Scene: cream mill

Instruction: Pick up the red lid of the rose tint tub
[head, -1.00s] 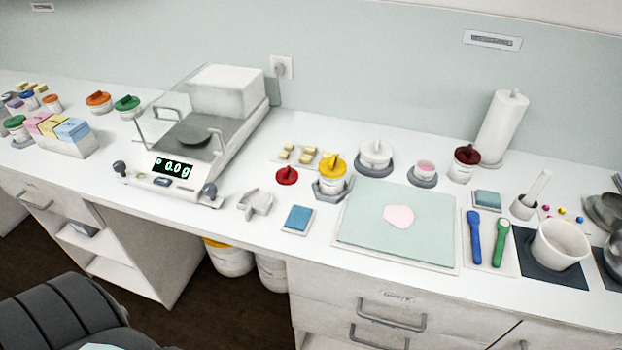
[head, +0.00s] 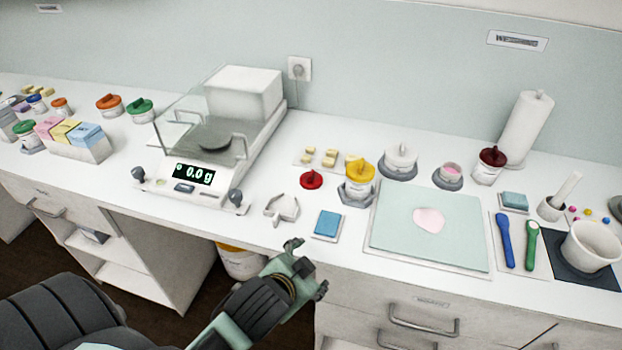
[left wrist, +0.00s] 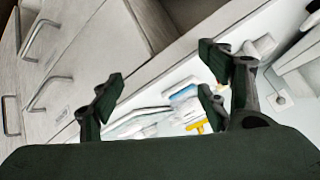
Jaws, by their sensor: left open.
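A red lid (head: 311,180) with a raised grip lies flat on the white counter, left of a yellow-lidded tub. An open tub with pink contents (head: 452,171) stands on a grey base at the back right; I cannot read its label. My left gripper (head: 307,267) is open and empty in front of the counter's front edge, below and nearer than the red lid, not touching it. Its spread fingers (left wrist: 165,88) show in the left wrist view, with the counter beyond; I cannot make out the red lid there. My right gripper is not in view.
A white holder (head: 281,207) and a blue pad (head: 327,223) lie between the gripper and the lid. The yellow-lidded tub (head: 360,179) stands close right of the lid. The scale (head: 205,172) is to the left. A dark-red-lidded tub (head: 489,165) stands at the back right.

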